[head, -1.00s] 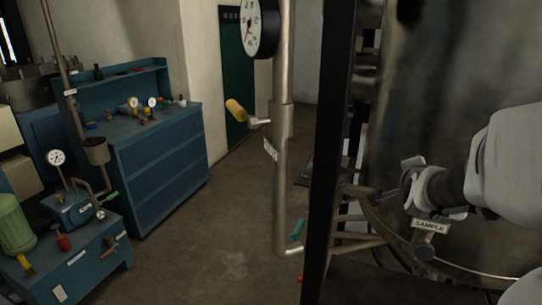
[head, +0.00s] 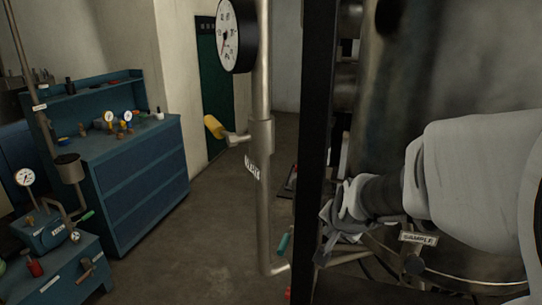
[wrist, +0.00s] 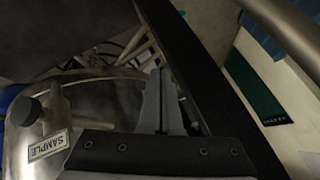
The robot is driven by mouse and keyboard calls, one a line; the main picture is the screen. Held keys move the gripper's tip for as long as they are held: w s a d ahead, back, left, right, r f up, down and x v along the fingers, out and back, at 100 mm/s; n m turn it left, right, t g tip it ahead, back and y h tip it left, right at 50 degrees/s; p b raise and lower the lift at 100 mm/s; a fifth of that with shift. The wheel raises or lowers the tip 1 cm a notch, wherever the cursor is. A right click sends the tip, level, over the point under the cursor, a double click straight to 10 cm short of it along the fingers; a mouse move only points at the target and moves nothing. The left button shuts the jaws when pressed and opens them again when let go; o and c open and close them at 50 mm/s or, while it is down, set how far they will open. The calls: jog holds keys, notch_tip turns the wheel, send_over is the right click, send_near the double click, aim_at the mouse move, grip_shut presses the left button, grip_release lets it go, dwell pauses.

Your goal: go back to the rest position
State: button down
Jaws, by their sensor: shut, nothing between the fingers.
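My gripper (head: 326,240) is at the end of my white and grey arm, in the lower right of the head view, close to a black upright post. Its fingers are together with nothing between them, as the wrist view (wrist: 158,100) also shows. Behind it stands a large metal vessel (head: 395,100). A SAMPLE label (head: 418,238) with a dark round knob (head: 413,264) sits below my arm; the label also shows at the left of the wrist view (wrist: 48,145). I cannot tell the gap between gripper and post.
The black post (head: 315,130) stands just left of my gripper. A blue cabinet (head: 145,185) stands farther left. Open floor (head: 195,255) lies between.

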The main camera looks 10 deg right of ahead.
notch_tip(320, 180, up, 10)
jog(key=s+a+t, duration=0.1)
jog(key=a+t, duration=0.1)
jog(key=t, duration=0.1)
jog(key=s+a+f+n+g+y, duration=0.1)
jog(key=s+a+n+g, duration=0.1)
jog(key=s+a+n, duration=0.2)
jog(key=s+a+f+n+g, duration=0.2)
jog(key=s+a+n, duration=0.3)
jog(key=s, duration=0.6)
jog(key=shift+s+a+f+n+g+y, duration=0.15)
jog(key=shift+s+a+n+g+y, duration=0.2)
jog(key=shift+n, duration=0.65)
